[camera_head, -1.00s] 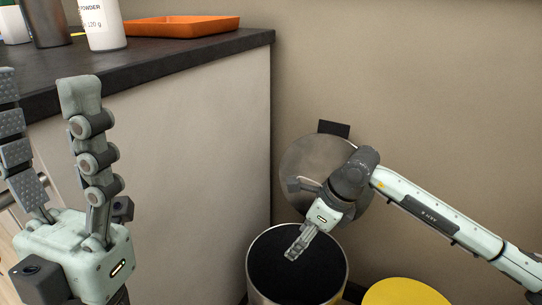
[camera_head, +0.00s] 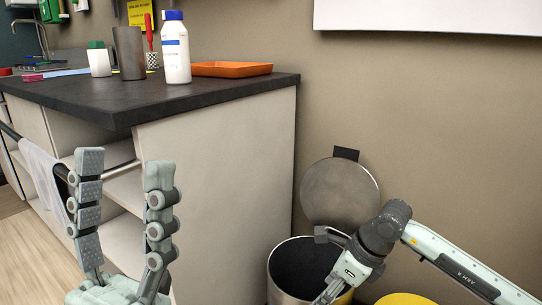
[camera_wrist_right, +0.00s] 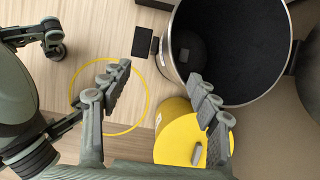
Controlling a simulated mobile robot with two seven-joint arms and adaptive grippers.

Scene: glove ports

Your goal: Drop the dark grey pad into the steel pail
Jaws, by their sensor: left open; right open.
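The steel pail (camera_head: 284,278) stands on the floor by the wall, open at the top, with a dark inside. It also shows in the right wrist view (camera_wrist_right: 172,62). My right gripper (camera_wrist_right: 160,82) is open with nothing between its fingers, beside the pail's rim; in the head view (camera_head: 332,288) it is at the pail's front right. My left gripper (camera_head: 124,170) is open and empty in front of the cabinet. I cannot make out the dark grey pad for certain; a dim dark shape (camera_wrist_right: 190,45) shows inside the pail.
A round steel lid (camera_head: 340,192) stands upright behind the pail. A yellow container (camera_wrist_right: 175,135) is beside the pail. The dark counter (camera_head: 215,92) holds a white bottle (camera_head: 176,52), a grey cylinder (camera_head: 129,53) and an orange tray (camera_head: 232,69). A yellow ring (camera_wrist_right: 148,105) marks the floor.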

